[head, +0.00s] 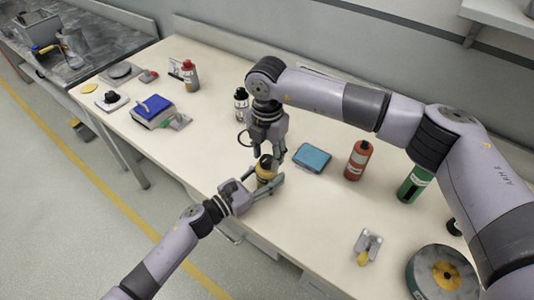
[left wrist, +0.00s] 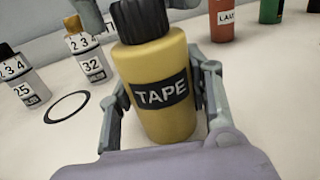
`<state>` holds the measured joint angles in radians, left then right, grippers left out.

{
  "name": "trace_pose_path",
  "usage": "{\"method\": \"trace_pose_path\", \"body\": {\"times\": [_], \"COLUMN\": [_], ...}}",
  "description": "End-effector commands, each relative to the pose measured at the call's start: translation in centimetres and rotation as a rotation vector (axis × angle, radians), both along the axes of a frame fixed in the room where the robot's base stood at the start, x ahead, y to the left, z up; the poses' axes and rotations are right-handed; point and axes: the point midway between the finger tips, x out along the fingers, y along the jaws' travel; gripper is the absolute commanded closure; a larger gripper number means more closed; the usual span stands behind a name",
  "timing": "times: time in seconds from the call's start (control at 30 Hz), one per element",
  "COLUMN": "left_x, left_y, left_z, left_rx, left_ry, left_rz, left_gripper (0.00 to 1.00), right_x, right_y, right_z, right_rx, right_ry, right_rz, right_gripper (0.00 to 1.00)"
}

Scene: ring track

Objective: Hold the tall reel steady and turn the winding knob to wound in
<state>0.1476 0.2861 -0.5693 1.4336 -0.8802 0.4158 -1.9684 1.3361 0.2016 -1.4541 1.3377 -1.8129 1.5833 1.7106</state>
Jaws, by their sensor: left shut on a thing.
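The tall reel (head: 265,174) is a yellow cylinder standing upright near the table's front edge, labelled TAPE in the left wrist view (left wrist: 162,110). Its ridged black winding knob (left wrist: 141,20) is on top. My left gripper (head: 266,179) is shut on the reel's body, with one finger on each side. My right gripper (head: 267,155) points down from above, its fingers spread around the knob in the head view. In the left wrist view a grey finger part shows left of the knob, apart from it. The far side of the knob is hidden.
A blue box (head: 312,157), a red bottle (head: 358,160) and a green bottle (head: 414,184) stand to the right. A large reel (head: 440,272) is at lower right.

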Motion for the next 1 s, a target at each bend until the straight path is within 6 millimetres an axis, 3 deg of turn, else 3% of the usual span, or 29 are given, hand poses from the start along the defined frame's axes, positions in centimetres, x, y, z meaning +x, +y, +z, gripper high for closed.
{"method": "trace_pose_path", "body": {"times": [0.47, 1.0], "left_x": [0.0, 0.0], "left_y": [0.0, 0.0], "left_z": [-0.1, -0.1], "left_rx": [0.001, 0.001], "left_ry": [0.002, 0.002], "left_rz": [0.000, 0.001], "left_gripper": [0.87, 0.87], "right_x": [-0.1, 0.0], "right_y": [0.1, 0.1], "right_z": [0.5, 10.4], "right_rx": [0.002, 0.001], "right_ry": [0.001, -0.001], "right_rz": [0.003, 0.001], "right_gripper": [0.50, 0.50]}}
